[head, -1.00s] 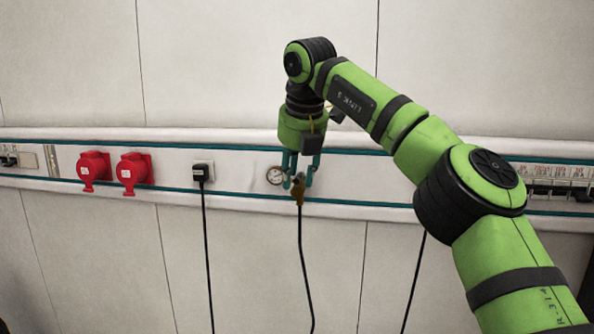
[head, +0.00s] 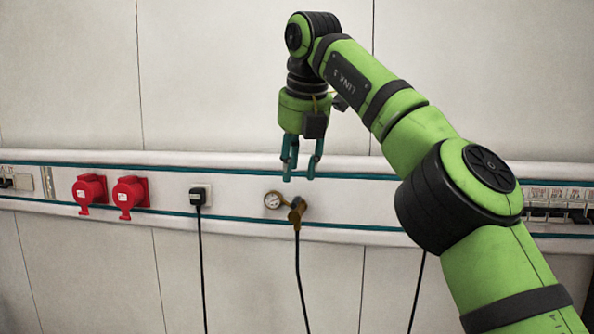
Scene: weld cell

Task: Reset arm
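My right arm comes in from the lower right of the head view. Its gripper (head: 301,172) points down, with its two teal fingers apart and nothing between them. It is in front of the wall, a little above a brass valve fitting (head: 297,212) with a round gauge (head: 273,200). A black hose (head: 301,270) hangs down from the fitting. The gripper and the fitting look apart. My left gripper is not in view.
The fitting sits on a white wall rail (head: 350,209) with teal edges. To its left are a black plug with a cable (head: 198,197) and two red sockets (head: 130,196). Breaker switches (head: 555,205) are at the right. The wall above is bare.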

